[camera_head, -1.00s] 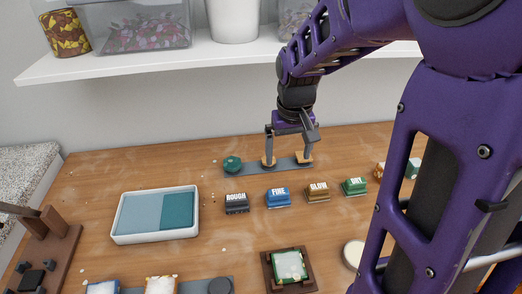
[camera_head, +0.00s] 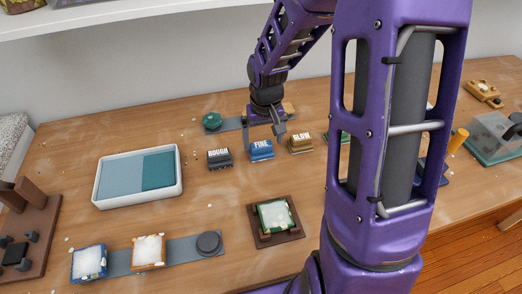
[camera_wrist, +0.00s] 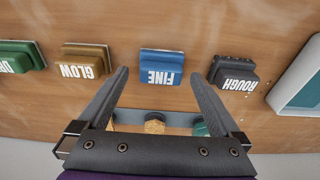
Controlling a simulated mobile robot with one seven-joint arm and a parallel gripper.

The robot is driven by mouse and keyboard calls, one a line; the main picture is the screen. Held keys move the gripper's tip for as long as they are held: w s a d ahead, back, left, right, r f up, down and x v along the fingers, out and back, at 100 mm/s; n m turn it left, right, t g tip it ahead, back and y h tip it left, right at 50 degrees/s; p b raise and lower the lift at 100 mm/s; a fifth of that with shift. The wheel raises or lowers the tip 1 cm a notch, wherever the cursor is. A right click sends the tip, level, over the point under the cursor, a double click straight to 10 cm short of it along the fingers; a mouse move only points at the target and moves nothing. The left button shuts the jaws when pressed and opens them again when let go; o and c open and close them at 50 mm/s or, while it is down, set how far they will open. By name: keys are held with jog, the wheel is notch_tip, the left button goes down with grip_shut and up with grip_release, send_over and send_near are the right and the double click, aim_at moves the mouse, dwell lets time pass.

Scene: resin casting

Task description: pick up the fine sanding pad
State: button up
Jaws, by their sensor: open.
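The fine sanding pad is a blue block (camera_head: 261,150) with a white FINE label, lying on the wooden table between the dark ROUGH block and the tan GLOW block. It also shows in the wrist view (camera_wrist: 161,67), upside down, lying ahead of the fingertips and between their lines. My gripper (camera_head: 263,139) is open and empty, just behind and above the blue pad in the head view. In the wrist view its two fingers (camera_wrist: 158,78) are spread wide, pointing toward the pad. I see no contact with the pad.
The ROUGH block (camera_head: 219,158) and GLOW block (camera_head: 300,143) stand close on either side. A grey strip (camera_head: 229,125) with a green round piece lies behind. A white two-part tray (camera_head: 98,199) is at left, and a framed green mould (camera_head: 275,215) in front.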

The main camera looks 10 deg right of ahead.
aim_at(261, 144)
jog(key=f, duration=0.1)
jog(key=w+f, duration=0.1)
jog(key=f, duration=0.2)
jog(key=shift+w+a+f+b, duration=0.1)
jog(key=shift+w+b, duration=0.2)
jog(key=shift+b, duration=0.05)
jog(key=shift+c, duration=0.2)
